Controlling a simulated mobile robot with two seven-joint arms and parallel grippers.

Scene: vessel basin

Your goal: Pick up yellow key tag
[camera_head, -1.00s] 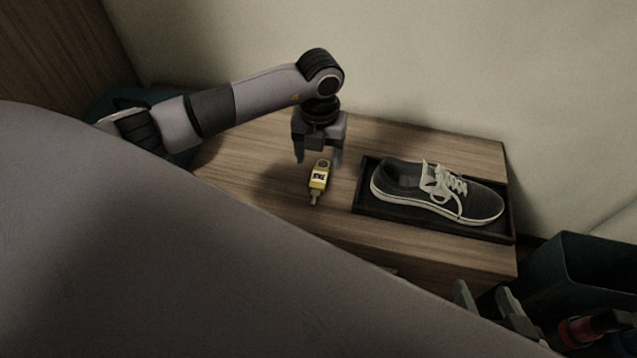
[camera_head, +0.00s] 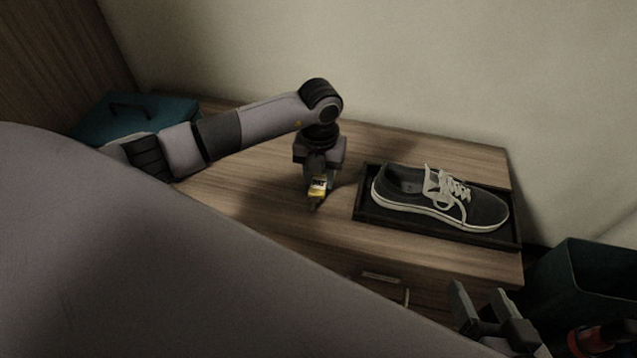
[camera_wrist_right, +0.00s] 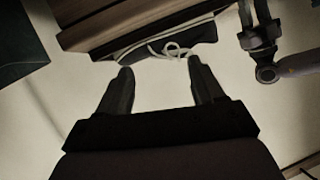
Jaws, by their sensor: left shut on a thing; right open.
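The yellow key tag (camera_head: 318,187) is on the wooden cabinet top, left of the shoe tray, with its metal key end pointing toward the front. My left gripper (camera_head: 315,182) is down over it from behind and shut on it; the fingers hide its rear part. I cannot tell whether the tag still touches the wood. My right gripper (camera_head: 480,308) is low at the front right, off the cabinet, open and empty. In the right wrist view its two fingers (camera_wrist_right: 161,88) stand apart with nothing between them.
A dark tray (camera_head: 375,221) holding a grey shoe with white laces (camera_head: 440,200) sits at the cabinet's right. A teal box with a handle (camera_head: 165,112) is at the back left. A dark bin (camera_head: 590,270) stands at the right. A drawer handle (camera_head: 384,277) shows on the cabinet front.

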